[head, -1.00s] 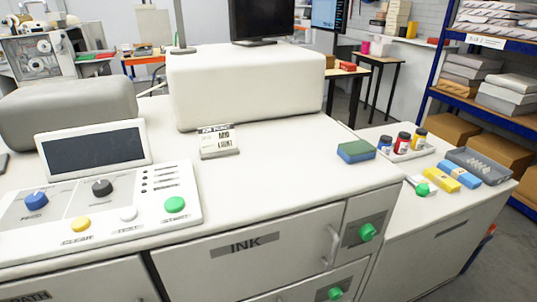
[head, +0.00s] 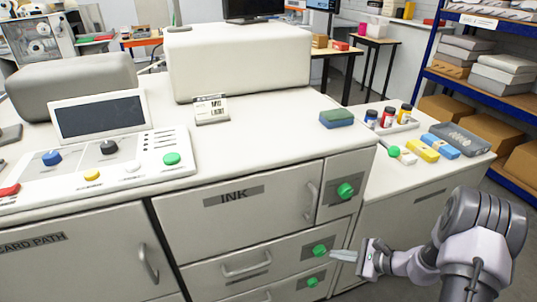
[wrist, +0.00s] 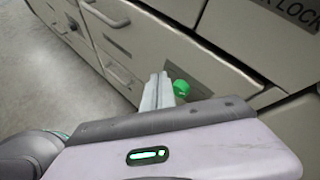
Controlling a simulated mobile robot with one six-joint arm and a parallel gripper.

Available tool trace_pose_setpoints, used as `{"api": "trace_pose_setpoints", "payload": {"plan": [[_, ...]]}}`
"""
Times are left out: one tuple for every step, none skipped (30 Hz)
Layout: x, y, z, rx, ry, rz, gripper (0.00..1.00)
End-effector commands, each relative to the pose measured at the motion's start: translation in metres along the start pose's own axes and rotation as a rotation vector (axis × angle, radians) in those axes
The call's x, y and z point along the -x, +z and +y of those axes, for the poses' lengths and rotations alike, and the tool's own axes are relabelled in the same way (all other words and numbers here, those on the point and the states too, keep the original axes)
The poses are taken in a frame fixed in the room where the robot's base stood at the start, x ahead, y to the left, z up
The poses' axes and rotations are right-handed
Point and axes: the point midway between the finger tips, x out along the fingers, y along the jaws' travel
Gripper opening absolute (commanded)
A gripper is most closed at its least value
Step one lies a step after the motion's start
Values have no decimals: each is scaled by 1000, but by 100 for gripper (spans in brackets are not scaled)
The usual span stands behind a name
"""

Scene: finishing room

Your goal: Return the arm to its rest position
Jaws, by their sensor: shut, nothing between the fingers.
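My gripper (head: 340,256) is at the lower right of the head view, on my grey and lilac arm. Its fingers are together with nothing between them, and they point left toward the front of the white machine cabinet. The tips show just right of a green drawer knob (head: 320,250); I cannot tell whether they touch it. In the wrist view the closed fingers (wrist: 157,91) stand beside a green knob (wrist: 181,88), with cabinet fronts behind.
The INK door (head: 240,215) and drawers look shut. A side table with a tray of bottles (head: 390,121), yellow and blue blocks and a grey tray (head: 460,140) stands right, behind my arm. A blue-framed shelf (head: 430,75) is farther right. Grey floor (wrist: 50,80) shows in the wrist view.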

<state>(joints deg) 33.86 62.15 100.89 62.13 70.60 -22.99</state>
Motion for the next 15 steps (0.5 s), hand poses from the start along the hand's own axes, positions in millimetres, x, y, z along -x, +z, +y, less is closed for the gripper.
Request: {"api": "trace_pose_setpoints", "payload": {"plan": [[12,51,-10,119,64,12,0],[20,83,-10,194,111,23,0],[32,123,-5,296,173,43,0],[41,151,0,373,215,60,0],[51,178,8,450,255,80,0],[65,210,20,554,304,110,0],[76,232,31,631,337,136,0],[88,252,43,710,366,163,0],[104,275,60,814,400,203,0],[116,290,73,892,421,235,0],[128,303,86,969,437,268,0],[144,316,103,1069,453,314,0],[155,323,115,1138,461,347,0],[165,328,125,1202,465,380,0],[177,333,137,1280,466,421,0]]}}
